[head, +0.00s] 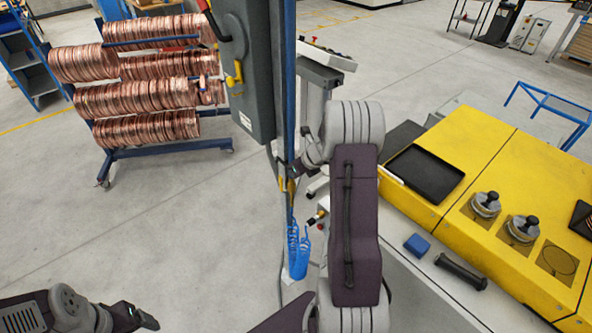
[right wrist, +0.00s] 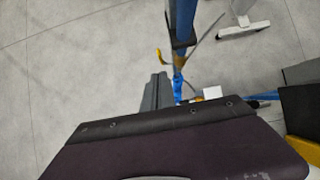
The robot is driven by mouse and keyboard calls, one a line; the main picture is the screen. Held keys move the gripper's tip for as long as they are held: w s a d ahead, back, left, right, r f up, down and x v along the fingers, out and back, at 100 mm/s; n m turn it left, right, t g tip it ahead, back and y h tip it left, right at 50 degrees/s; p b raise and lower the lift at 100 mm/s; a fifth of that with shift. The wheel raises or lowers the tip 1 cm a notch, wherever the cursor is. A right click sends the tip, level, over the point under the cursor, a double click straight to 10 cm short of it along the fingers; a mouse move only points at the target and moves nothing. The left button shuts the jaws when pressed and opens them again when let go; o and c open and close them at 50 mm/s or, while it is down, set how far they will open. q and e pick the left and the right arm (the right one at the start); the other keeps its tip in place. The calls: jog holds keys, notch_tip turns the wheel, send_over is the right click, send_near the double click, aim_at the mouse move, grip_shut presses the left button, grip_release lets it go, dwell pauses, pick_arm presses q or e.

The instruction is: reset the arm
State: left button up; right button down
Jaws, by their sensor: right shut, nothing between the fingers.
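My right arm rises through the middle of the head view and bends at the top. Its gripper (head: 291,172) is small there, beside the blue post below the grey box. In the right wrist view, the gripper's dark fingers (right wrist: 155,92) are together with nothing between them. A dark purple link of my own arm fills the bottom of that view. My left gripper (head: 146,320) is at the bottom left of the head view, low over the floor. Its jaws are too small and dark to read.
Copper coils (head: 150,98) hang on a blue rack (head: 180,147) at the back left. A grey box (head: 247,65) on a blue post (head: 288,90) stands close to my right gripper. A yellow bench (head: 480,150) with a black tray (head: 425,173) is at right. Floor at left is clear.

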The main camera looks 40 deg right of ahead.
jog(key=w+a+f+n+y+b, duration=0.1)
jog(key=w+a+f+n+b, duration=0.2)
jog(key=a+b, duration=0.65)
jog(key=s+a+f+n+g+y+b, duration=0.15)
jog(key=s+a+f+n+b, duration=0.35)
jog(key=s+a+n+b, duration=0.6)
pick_arm(q)
notch_tip(320, 180, down, 18)
jog(key=p, duration=0.2)
jog(key=shift+s+r+p, duration=0.15)
jog(key=shift+s+p, duration=0.15)
jog(key=shift+s, duration=0.1)
pick_arm(e)
jog(key=s+f+n+g+h, duration=0.1)
jog(key=s+f+n+g, duration=0.1)
jog(key=s+n, duration=0.5)
jog(key=s+a+f+n+g+h, duration=0.1)
jog(key=s+f+n, duration=0.3)
jog(key=s+n, duration=0.4)
jog(key=n+g+h, duration=0.1)
jog(key=n, duration=0.4)
jog(key=shift+f+n, duration=0.25)
jog(key=shift+n, duration=0.15)
